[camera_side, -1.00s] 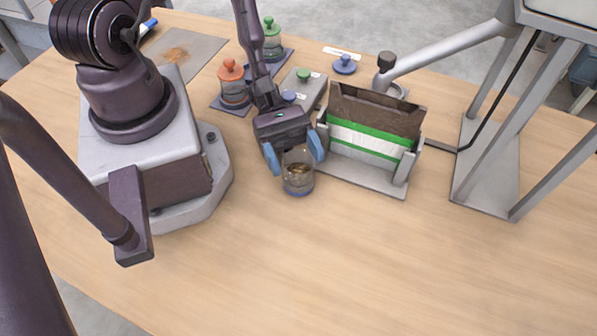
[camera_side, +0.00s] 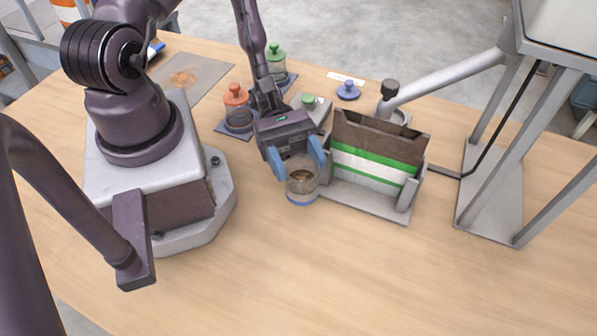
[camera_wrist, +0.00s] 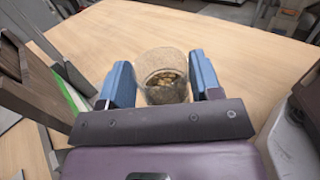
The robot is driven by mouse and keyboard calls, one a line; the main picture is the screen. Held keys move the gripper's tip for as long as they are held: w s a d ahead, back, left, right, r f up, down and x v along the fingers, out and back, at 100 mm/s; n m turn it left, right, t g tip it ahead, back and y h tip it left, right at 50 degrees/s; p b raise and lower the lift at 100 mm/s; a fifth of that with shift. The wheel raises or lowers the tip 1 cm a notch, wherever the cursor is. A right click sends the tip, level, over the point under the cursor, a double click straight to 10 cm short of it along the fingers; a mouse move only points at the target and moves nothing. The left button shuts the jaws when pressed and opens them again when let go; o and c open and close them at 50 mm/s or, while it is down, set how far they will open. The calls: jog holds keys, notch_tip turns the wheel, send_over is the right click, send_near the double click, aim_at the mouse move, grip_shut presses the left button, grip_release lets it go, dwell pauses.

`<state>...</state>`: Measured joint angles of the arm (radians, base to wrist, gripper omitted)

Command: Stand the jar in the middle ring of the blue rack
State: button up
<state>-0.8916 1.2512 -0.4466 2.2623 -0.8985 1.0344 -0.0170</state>
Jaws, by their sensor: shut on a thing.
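My gripper (camera_side: 298,166) is shut on a clear open jar (camera_side: 302,189) with a blue band at its foot and brown pellets inside. The jar looks upright between the blue fingers. It also shows between them in the wrist view (camera_wrist: 163,88). How far its foot is above the table is hard to tell. The dark blue rack (camera_side: 226,130) lies behind my gripper, to the left. An orange-lidded jar (camera_side: 237,112) stands at its near end and a green-lidded jar (camera_side: 275,60) at its far end. My arm hides the rack's middle ring.
A holder with a brown, green and white bag (camera_side: 375,160) stands close to the jar's right. A grey box with a green knob (camera_side: 309,101) lies behind my gripper. A blue lid (camera_side: 348,91) lies farther back. The front table is clear.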

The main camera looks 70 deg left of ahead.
jog(key=w+r+n+t, duration=0.2)
jog(key=w+r+t, duration=0.15)
jog(key=r, duration=1.35)
jog(key=w+a+f+n+t+y, duration=0.2)
jog(key=w+a+n+t+y, duration=0.3)
jog(key=w+t, duration=0.15)
jog(key=w+a+f+n+t+y, duration=0.35)
jog(key=w+n+t+y, duration=0.2)
jog(key=w, duration=0.25)
notch_tip(320, 180, up, 11)
jog(key=w+n+t+y, duration=0.1)
jog(key=n+t+y, duration=0.1)
jog(key=m+g+h, duration=1)
jog(key=g+h, duration=0.1)
send_over(316, 191)
jog(key=a, duration=0.2)
notch_tip(316, 191, down, 19)
jog(key=shift+d+f, duration=0.1)
jog(key=shift+f, duration=0.05)
notch_tip(316, 191, down, 8)
jog(key=shift+f, duration=0.1)
